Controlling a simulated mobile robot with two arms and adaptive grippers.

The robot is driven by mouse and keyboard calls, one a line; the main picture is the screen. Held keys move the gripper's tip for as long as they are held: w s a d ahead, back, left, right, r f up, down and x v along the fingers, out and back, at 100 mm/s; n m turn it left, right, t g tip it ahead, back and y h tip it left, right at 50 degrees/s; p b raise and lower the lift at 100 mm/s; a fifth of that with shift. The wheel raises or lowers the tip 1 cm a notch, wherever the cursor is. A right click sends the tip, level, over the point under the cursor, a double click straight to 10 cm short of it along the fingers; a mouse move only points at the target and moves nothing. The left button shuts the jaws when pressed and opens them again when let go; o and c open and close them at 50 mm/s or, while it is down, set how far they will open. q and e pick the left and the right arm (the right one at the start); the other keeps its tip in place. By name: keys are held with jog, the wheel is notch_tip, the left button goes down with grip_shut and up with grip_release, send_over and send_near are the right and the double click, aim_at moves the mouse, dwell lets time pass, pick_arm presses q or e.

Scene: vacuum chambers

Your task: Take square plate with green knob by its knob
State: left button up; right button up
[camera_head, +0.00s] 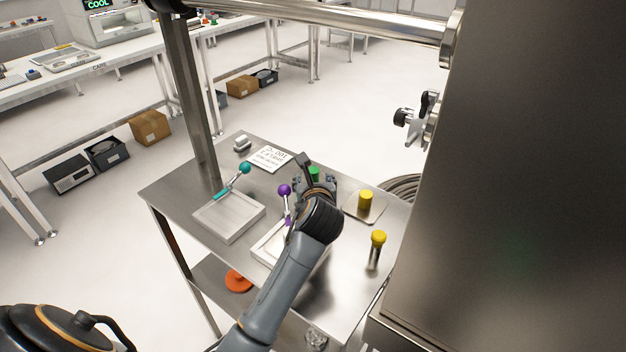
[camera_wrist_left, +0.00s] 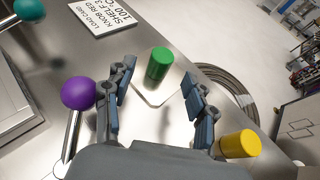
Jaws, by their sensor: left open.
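The green knob (camera_wrist_left: 158,64) is an upright green cylinder, and its square metal plate (camera_wrist_left: 150,93) lies flat on the metal cart top, partly hidden by my gripper. In the head view the green knob (camera_head: 314,173) shows just beyond my left gripper (camera_head: 316,182). In the wrist view my left gripper (camera_wrist_left: 154,100) is open, its two blue-padded fingers apart, with the knob ahead of and between them, not touching it as far as I can see. My right gripper is not in view.
A purple ball handle (camera_wrist_left: 78,93) stands close left of my fingers, and a yellow knob (camera_wrist_left: 240,144) close right. A teal handle (camera_head: 244,168), a yellow-topped post (camera_head: 378,238) and a printed card (camera_head: 268,158) are also on the cart. A large dark metal chamber (camera_head: 530,180) bounds the right.

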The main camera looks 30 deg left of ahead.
aim_at(314, 174)
pick_arm(q)
jog(key=x, duration=0.4)
jog(key=shift+d, duration=0.1)
jog(key=shift+r, duration=0.1)
grip_shut()
jog(key=shift+r, duration=0.15)
